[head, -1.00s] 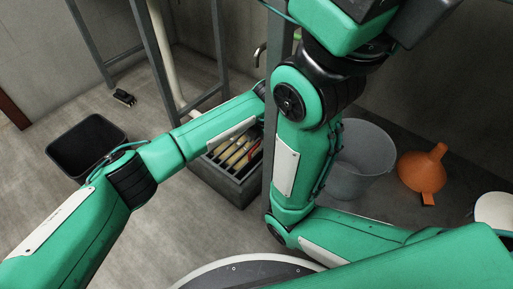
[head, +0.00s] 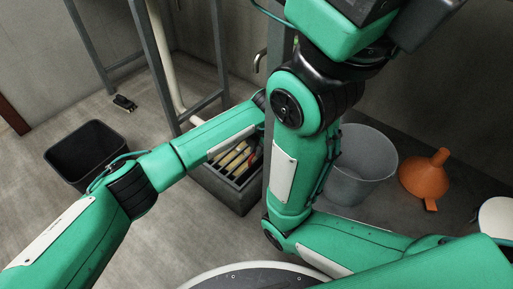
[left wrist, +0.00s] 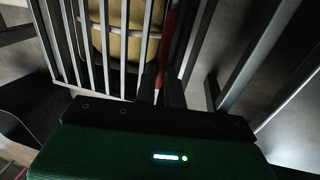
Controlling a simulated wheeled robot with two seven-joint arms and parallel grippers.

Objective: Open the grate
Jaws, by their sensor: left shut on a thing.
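The grate (head: 234,163) is a set of dark parallel bars over a grey box-shaped pit, with tan rounded items under it. In the left wrist view the grate's pale bars (left wrist: 107,60) fill the upper left, with a tan item behind them. A red bar (left wrist: 168,45) runs along the grate's right side. My left gripper (left wrist: 160,90) is shut on the red bar, its two dark fingers on either side of it. My right gripper's fingers are not visible.
A black bin (head: 90,150) stands on the floor at left. A grey bucket (head: 362,165), an orange funnel (head: 427,176) and a white round thing (head: 497,218) stand at right. A metal frame (head: 150,65) and a pale pipe (head: 163,60) rise behind the pit.

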